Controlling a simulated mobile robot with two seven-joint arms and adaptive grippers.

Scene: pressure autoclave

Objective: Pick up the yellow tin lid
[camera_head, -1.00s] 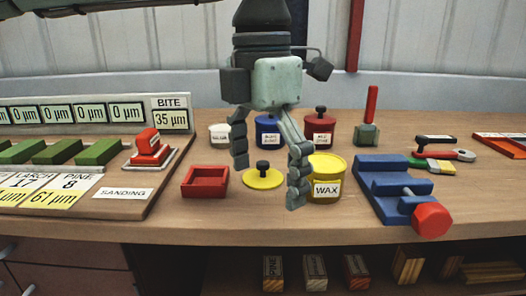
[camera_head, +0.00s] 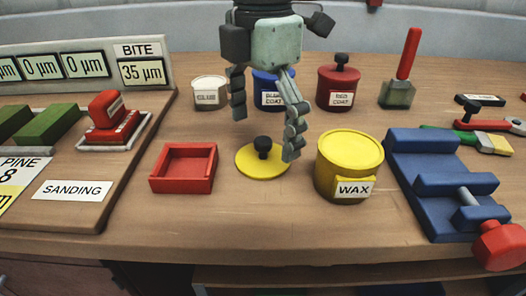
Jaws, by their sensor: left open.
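Whether a finger touches the lid I cannot tell. My right gripper is not in view.
A red tray (camera_head: 184,168) sits left of the lid. A blue vise (camera_head: 440,180) stands at right. The bench front is clear.

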